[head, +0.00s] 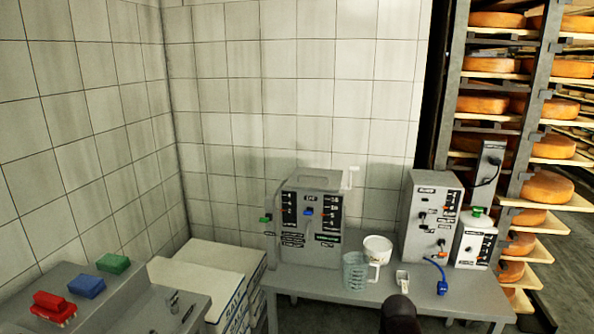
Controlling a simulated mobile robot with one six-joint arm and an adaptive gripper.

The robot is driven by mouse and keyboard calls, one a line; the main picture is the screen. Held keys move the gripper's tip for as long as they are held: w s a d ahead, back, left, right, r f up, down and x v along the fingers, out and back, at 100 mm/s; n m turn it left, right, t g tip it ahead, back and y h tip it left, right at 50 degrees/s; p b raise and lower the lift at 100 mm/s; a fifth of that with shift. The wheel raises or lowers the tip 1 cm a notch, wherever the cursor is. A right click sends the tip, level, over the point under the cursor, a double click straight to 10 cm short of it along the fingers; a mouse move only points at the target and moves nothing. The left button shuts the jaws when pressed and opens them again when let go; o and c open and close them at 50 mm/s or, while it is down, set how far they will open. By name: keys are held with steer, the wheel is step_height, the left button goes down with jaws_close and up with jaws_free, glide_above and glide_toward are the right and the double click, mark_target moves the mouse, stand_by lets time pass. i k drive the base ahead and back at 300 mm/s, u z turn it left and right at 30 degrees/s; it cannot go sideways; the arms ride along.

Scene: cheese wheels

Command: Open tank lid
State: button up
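A grey box-shaped tank unit (309,218) stands at the left end of the grey table, against the tiled wall. Its front has black scales, a blue knob and small red markers. A flat grey lid (314,180) lies on its top and looks shut. A white upright handle (350,178) rises at the top right corner. A green-tipped tap sticks out on its left side. A dark rounded part, probably of my arm, rises at the bottom edge, apart from the tank. My gripper's fingers are not seen.
Cheese shelves (548,190) are at the right. A grey counter with coloured brushes (55,308) and stacked salt bags are at the left.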

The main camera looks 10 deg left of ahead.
mark_target(317, 179)
steer(key=u, duration=0.3)
steer(key=i, duration=1.6)
steer(key=z, duration=0.45)
